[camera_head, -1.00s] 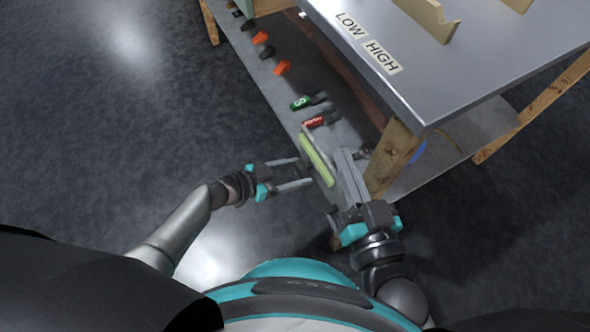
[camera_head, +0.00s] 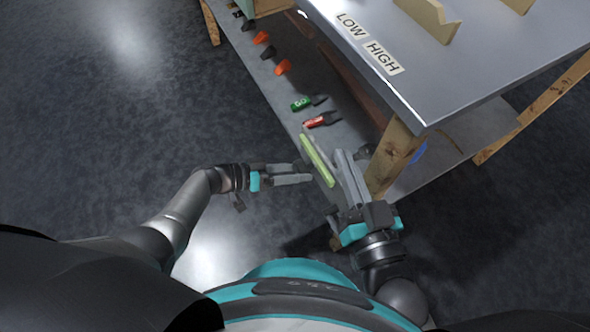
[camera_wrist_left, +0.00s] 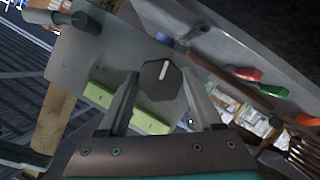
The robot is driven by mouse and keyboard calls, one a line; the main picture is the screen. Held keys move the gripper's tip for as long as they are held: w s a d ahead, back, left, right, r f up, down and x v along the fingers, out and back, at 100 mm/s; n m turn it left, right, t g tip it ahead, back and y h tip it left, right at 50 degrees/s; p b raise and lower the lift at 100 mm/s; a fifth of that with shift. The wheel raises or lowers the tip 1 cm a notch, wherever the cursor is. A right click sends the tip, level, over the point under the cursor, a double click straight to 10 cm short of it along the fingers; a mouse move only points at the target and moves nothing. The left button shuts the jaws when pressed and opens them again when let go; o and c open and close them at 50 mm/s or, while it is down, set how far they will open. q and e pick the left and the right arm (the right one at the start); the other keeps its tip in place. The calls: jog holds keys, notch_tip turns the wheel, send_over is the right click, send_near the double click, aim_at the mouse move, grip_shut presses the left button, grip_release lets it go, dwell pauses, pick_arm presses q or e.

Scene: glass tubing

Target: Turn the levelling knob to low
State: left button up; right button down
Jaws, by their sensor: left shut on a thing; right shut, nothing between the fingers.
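The levelling knob is a dark, many-sided knob (camera_wrist_left: 160,82) with a white pointer line, in the middle of the left wrist view. Its line points up in that picture, tilted slightly right. My left gripper (camera_wrist_left: 160,88) is shut on it, one finger at each side. In the head view the left gripper (camera_head: 305,172) reaches in from the left to the grey panel edge; the knob is hard to make out there. My right gripper (camera_head: 345,158) is shut and empty, just right of the light green bar. Labels LOW (camera_head: 351,24) and HIGH (camera_head: 384,57) lie on the tabletop.
The light green bar (camera_head: 318,160) is close beside both grippers. A green GO handle (camera_head: 301,103) and a red handle (camera_head: 315,122) stand further along the panel, with orange and black ones beyond. A wooden table leg (camera_head: 393,155) is right of my right gripper. The floor at left is clear.

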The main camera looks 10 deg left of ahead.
pick_arm(q)
jog(key=shift+d, duration=0.1)
dwell(0.3)
jog(key=o, duration=1.4)
jog(key=shift+c, duration=0.2)
jog(key=p+v, duration=0.2)
jog(key=v, duration=1.3)
pick_arm(e)
jog(key=d+f+g, duration=0.1)
jog(key=w+d+f+g+h, duration=0.1)
jog(key=g, duration=0.1)
jog(key=shift+w+n, duration=0.1)
jog(key=shift+n, duration=0.3)
pick_arm(q)
jog(key=shift+w, duration=0.1)
